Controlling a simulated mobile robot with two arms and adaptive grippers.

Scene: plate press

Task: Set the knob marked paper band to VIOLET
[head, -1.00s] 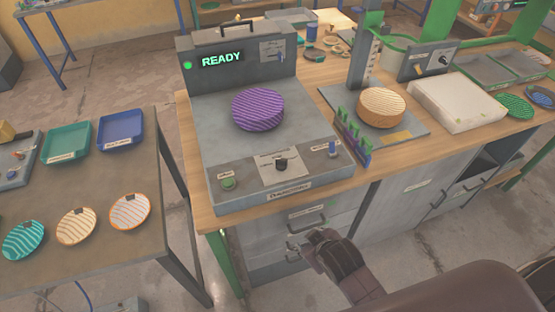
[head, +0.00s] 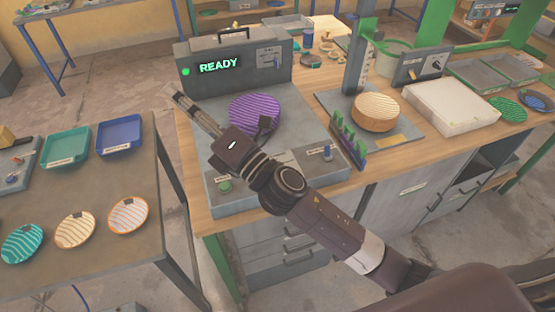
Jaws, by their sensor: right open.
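I cannot read which knob is marked paper band. One dark knob (head: 437,66) with a white pointer sits on a grey box at the back right. A small control panel (head: 268,58) is on the upright back of the READY press. The label plate and dark knob on the press's front, visible earlier, are now hidden behind my right arm. My right gripper (head: 178,97) is open, over the left side of the press, pointing up and left, with nothing seen in it. It is apart from the knob at the right. My left gripper is not in view.
A violet ribbed disc (head: 250,112) lies on the press. A green button (head: 224,186) and blue switch (head: 327,153) are on its front. An orange-tan disc (head: 376,111), green-post stand and white block (head: 452,105) stand to the right. A side table (head: 100,190) holds plates and trays.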

